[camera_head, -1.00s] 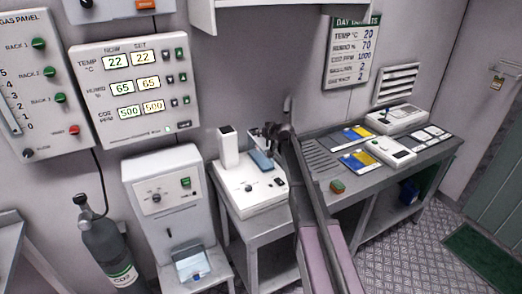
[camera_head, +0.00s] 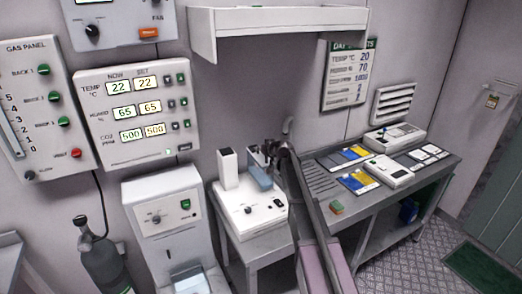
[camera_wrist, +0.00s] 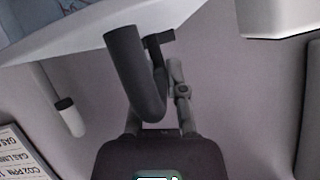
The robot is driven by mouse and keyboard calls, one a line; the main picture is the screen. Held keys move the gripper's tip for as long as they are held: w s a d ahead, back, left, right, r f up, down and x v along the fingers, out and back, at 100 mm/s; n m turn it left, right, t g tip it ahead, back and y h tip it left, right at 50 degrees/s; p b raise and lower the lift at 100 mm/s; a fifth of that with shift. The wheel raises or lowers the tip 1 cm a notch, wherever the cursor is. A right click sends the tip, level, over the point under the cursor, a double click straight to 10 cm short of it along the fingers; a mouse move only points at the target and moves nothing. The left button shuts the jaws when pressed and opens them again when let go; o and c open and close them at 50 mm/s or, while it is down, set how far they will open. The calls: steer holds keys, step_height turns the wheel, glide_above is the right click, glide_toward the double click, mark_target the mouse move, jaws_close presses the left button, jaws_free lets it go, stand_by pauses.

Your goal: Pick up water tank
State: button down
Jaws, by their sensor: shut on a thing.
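A blue-grey tank-like block (camera_head: 260,177), which I take for the water tank, is at the back of a white bench device (camera_head: 250,212). A tall white post with a dark top (camera_head: 228,169) stands on that device just left of it. My gripper (camera_head: 260,154) is at the top of the blue-grey block and shut on it. I cannot tell whether the block touches the device. In the wrist view, my gripper (camera_wrist: 157,42) is at a white surface (camera_wrist: 75,45) at the top of the picture, beside a dark curved part (camera_wrist: 122,62). Most of what it grips is hidden.
A bench (camera_head: 440,176) with trays and small devices runs to the right. A wall shelf (camera_head: 285,22) hangs above. A white dispenser (camera_head: 165,218) and a dark gas cylinder (camera_head: 103,262) stand left. Open floor (camera_head: 395,272) lies at the lower right.

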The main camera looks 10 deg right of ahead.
steer(key=shift+r+p, duration=0.35)
steer(key=shift+r, duration=0.25)
steer(key=s+d+r+p, duration=0.1)
steer(key=s+d, duration=0.9)
steer(key=d, duration=0.2)
steer(key=shift+d+r, duration=0.15)
steer(key=shift+d, duration=0.1)
